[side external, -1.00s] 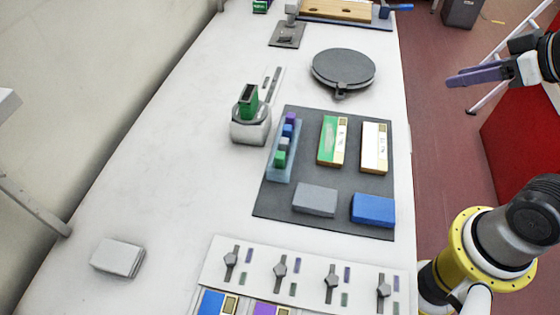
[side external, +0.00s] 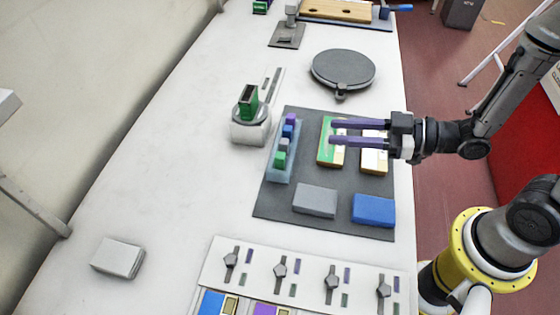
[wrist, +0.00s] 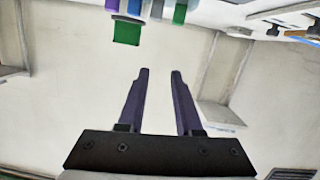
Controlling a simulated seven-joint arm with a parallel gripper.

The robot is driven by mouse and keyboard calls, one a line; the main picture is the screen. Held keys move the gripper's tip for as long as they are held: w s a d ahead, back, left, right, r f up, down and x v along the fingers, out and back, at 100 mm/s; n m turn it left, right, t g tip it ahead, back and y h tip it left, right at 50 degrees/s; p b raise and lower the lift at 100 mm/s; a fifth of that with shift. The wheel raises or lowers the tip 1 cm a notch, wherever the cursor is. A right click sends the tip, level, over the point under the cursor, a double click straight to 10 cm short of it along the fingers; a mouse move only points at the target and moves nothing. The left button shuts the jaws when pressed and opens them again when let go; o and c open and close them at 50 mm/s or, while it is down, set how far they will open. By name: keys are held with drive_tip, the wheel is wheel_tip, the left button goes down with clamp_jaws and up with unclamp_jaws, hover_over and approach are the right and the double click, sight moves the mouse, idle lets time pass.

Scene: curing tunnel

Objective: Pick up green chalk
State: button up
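The green chalk (side external: 280,159) is a small green block at the near end of a light-blue tray (side external: 273,176). Grey, blue and purple blocks line the same tray. In the wrist view, a green block (wrist: 180,12) at the top edge, at the end of the block row, appears to be this chalk. My gripper (side external: 332,132) is level, its two purple fingers pointing left over the green-and-white box and to the right of the tray. In the wrist view the fingers (wrist: 160,72) are apart with nothing between them. My gripper is not touching the chalk.
A green-and-white box (side external: 329,155), a white box (side external: 374,162), a grey block (side external: 315,199) and a blue block (side external: 373,210) lie on the dark mat (side external: 275,209). The table's left side is mostly clear.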

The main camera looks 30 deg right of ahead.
drive_tip(key=g, duration=0.1)
approach(280, 155)
drive_tip(key=s+d, duration=0.2)
drive_tip(key=shift+s+d+r+m, duration=0.25)
drive_tip(key=shift+d+r+m, duration=0.05)
drive_tip(key=shift+r+m, duration=0.1)
drive_tip(key=shift+w+a+f, duration=0.15)
drive_tip(key=shift+f, duration=0.1)
drive_tip(key=x, duration=1.3)
drive_tip(key=shift+w+a+f, duration=0.1)
drive_tip(key=shift+f, duration=0.1)
clamp_jaws()
